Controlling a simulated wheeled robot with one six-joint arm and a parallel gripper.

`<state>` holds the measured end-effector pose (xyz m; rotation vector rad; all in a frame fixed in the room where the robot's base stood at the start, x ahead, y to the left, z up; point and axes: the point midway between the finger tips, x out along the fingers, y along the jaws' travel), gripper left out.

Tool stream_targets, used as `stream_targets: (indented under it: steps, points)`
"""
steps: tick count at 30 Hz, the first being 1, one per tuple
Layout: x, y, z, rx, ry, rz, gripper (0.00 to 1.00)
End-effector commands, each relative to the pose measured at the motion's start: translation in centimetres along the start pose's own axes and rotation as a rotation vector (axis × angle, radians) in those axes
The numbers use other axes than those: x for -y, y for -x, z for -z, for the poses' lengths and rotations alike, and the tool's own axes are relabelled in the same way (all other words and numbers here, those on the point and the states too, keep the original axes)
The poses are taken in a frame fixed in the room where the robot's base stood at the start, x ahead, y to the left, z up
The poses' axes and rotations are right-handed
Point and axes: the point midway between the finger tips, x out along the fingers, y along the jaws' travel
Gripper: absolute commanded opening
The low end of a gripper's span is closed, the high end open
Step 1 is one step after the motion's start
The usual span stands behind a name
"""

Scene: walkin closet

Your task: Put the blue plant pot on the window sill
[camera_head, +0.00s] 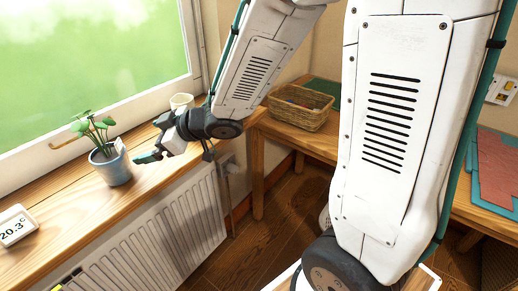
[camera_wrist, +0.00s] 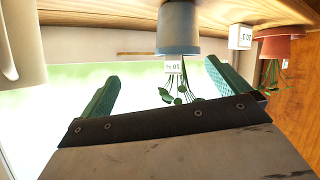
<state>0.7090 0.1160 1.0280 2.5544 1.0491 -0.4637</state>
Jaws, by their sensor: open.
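The blue plant pot (camera_head: 113,169), a grey-blue pot with a green leafy plant and a small white tag, stands upright on the wooden window sill (camera_head: 66,208). My gripper (camera_head: 150,141) is open and empty above the sill, just right of the pot. In the wrist view the picture is upside down. There the blue pot (camera_wrist: 178,32) shows ahead of the open teal fingers of my gripper (camera_wrist: 162,71), apart from them, with its plant between their lines. The sill (camera_wrist: 100,18) runs along the top of that view.
A white display (camera_head: 14,226) reading 20.3 stands on the sill at left. A cream cup (camera_head: 181,101) stands beyond my gripper. A terracotta pot (camera_wrist: 280,46) shows in the wrist view. A wicker basket (camera_head: 300,108) sits on a wooden table. A radiator (camera_head: 165,240) is below the sill.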

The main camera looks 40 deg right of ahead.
Motion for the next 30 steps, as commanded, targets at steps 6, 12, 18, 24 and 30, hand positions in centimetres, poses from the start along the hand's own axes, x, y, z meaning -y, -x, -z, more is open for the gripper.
stream_targets:
  steps: [6,12,18,24,30]
  points:
    - [-6.6,7.8,-0.7,0.279,-0.082,-0.378,1.00]
    - [-6.0,18.3,-3.4,0.596,-0.327,-0.581,1.00]
    - [1.4,26.6,-5.0,0.858,-0.616,-0.538,1.00]
    - [8.0,30.6,-5.0,0.997,-0.774,-0.399,1.00]
    - [9.7,31.4,-4.8,1.032,-0.807,-0.352,1.00]
